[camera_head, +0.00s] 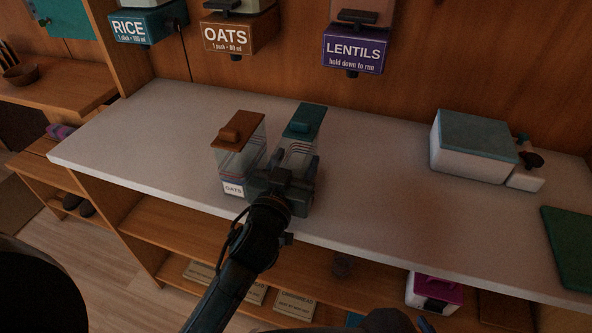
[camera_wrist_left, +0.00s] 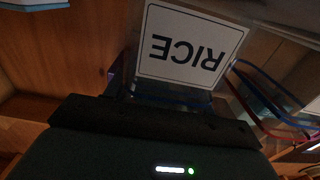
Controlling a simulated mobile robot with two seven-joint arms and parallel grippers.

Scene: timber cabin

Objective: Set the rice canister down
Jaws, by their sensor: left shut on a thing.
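The rice canister (camera_head: 300,146) is clear with a teal lid and stands upright at the white counter, to the right of the oats canister. Its white RICE label (camera_wrist_left: 191,47) shows upside down in the left wrist view. My left gripper (camera_head: 283,183) is shut on the rice canister's lower front. The gripper hides the canister's base in the head view, so I cannot tell whether it touches the counter. The oats canister (camera_head: 239,148) has a brown lid and stands close beside it on the left. My right gripper is not in view.
The white counter (camera_head: 390,205) is clear to the right and left of the canisters. A white box with a teal lid (camera_head: 473,146) and a green board (camera_head: 570,245) are at the right. Rice (camera_head: 145,25), oats (camera_head: 238,38) and lentils (camera_head: 354,52) dispensers hang on the wall.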

